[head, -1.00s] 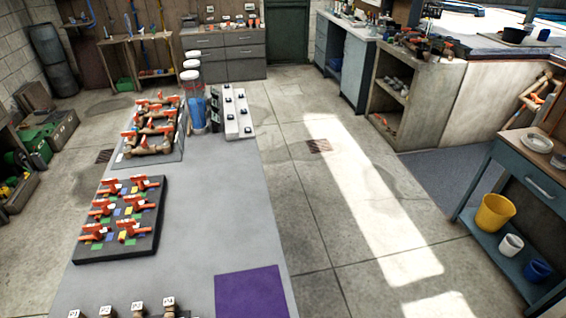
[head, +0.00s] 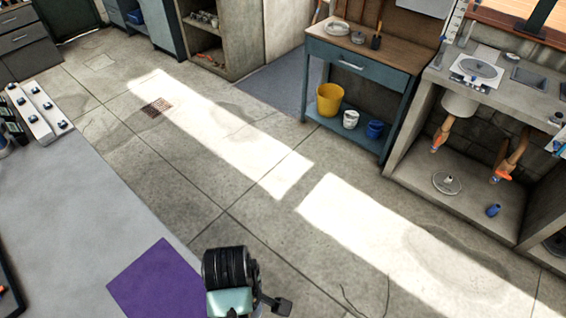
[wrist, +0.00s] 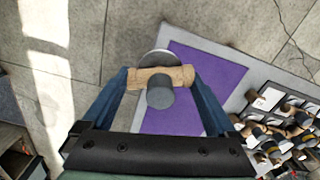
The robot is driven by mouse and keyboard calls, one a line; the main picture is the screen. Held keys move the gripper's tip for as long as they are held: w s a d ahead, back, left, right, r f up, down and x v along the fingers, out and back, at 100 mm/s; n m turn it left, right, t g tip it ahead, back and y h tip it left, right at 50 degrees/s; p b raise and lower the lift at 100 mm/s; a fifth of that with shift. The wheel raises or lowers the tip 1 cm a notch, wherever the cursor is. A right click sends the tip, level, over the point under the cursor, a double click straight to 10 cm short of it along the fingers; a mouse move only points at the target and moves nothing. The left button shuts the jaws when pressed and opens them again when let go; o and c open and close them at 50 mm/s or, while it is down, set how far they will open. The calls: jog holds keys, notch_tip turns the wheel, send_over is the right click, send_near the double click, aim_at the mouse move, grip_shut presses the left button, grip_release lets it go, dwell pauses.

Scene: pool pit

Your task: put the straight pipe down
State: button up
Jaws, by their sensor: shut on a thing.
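My gripper (wrist: 162,80) is in the wrist view, its two blue fingers closed on the straight pipe (wrist: 178,76). The held piece has a tan-brown part across the fingertips, a dark grey cylinder pointing toward the camera and a pale round disc behind. It hangs over the table's edge area, beside and partly across the purple mat (wrist: 207,72). I cannot tell its height above the table. The mat also shows in the head view (head: 155,280), lying bare on the grey table (head: 70,215). In the head view my fingers and the pipe cannot be made out.
Several fittings with cards (wrist: 280,125) stand right of the mat in the wrist view. A white strip with black knobs (head: 38,112) stands at the table's far end. A blue workbench (head: 350,70) with a yellow bucket (head: 330,100) stands across open floor.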

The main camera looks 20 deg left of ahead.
jog(key=w+d+m+b, duration=0.1)
jog(key=w+d+m, duration=0.6)
jog(key=d+m, duration=0.6)
jog(key=r+m, duration=0.1)
jog(key=m, duration=0.2)
jog(key=shift+d, duration=0.25)
jog(key=shift+f, duration=0.15)
